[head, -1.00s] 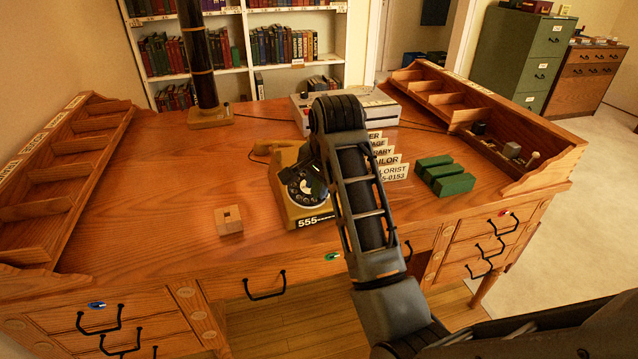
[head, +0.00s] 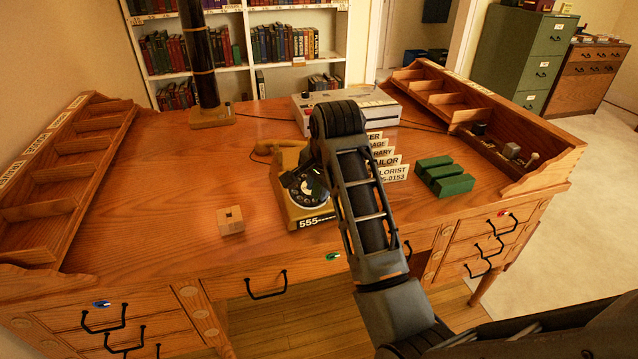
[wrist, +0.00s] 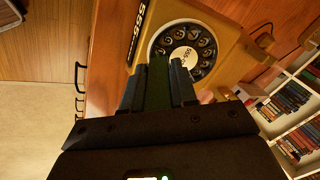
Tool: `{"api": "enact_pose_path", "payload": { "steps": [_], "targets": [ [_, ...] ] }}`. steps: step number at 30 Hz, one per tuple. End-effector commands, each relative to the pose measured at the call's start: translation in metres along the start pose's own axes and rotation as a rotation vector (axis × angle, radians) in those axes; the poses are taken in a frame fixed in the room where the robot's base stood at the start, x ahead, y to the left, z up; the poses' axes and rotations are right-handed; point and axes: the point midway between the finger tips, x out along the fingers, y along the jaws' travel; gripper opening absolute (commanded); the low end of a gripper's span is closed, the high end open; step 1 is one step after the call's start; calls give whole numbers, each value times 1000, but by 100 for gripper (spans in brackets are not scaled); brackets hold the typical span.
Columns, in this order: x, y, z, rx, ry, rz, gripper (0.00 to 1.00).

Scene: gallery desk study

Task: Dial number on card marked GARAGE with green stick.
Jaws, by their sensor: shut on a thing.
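The yellow telephone (head: 307,215) sits on the desk, with a black rotary dial (head: 304,188) and a 555 label on its front. The dial also shows in the wrist view (wrist: 185,50). My gripper (wrist: 160,78) is shut on the green stick (wrist: 157,88), whose tip overlaps the dial's edge in the wrist view; I cannot tell if it touches. In the head view my arm hides most of the gripper.
Green blocks (head: 452,185) lie right of the cards. A wooden block with a hole (head: 231,222) stands left of the phone. A grey machine (head: 306,108) is behind my arm. Pigeonhole racks edge both sides of the desk (head: 170,185); its left middle is clear.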

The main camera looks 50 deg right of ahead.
Motion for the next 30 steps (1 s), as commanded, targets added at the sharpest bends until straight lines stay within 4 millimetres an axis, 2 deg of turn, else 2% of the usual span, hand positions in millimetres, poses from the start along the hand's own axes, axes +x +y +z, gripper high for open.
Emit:
{"api": "enact_pose_path", "payload": {
  "steps": [30],
  "targets": [
    [10,0,0,0,0,0,0]
  ]
}}
